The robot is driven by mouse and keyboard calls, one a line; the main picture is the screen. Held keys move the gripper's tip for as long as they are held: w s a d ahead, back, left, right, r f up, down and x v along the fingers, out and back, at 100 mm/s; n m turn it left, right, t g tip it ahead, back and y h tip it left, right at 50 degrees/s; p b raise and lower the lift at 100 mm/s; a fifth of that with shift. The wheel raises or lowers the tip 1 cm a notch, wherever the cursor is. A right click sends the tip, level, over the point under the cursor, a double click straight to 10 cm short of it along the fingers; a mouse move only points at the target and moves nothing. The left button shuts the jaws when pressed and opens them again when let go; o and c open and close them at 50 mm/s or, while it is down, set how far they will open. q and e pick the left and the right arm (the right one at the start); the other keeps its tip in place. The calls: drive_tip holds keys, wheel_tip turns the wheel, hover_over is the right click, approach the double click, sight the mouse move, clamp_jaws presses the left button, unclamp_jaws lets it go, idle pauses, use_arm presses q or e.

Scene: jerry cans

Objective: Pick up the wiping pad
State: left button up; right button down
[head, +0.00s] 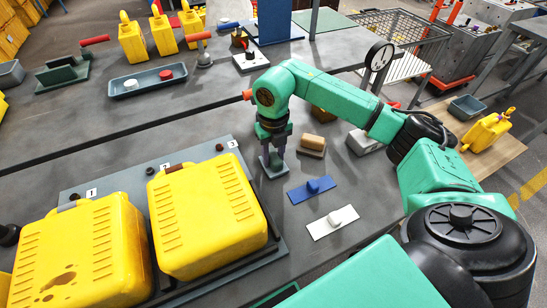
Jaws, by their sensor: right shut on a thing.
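My right gripper (272,150) points down at the work table and is shut on a small grey-green pad (275,171). The pad looks like a flat plate, and its grip is mostly hidden between the fingers. Whether it touches the table is hard to tell. My left gripper does not show.
Two yellow jerry cans (205,220) (82,255) stand in a numbered rack (124,178) at the left front. Behind are a blue-grey tray (147,88) and more yellow cans (133,42). A round gauge (379,57) stands behind my right arm.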

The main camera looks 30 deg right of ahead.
wheel_tip(320, 180, up, 11)
wheel_tip(320, 180, up, 9)
drive_tip(key=p, duration=0.2)
hover_over(273, 154)
drive_tip(key=shift+s+f, duration=0.1)
drive_tip(key=shift+s, duration=0.05)
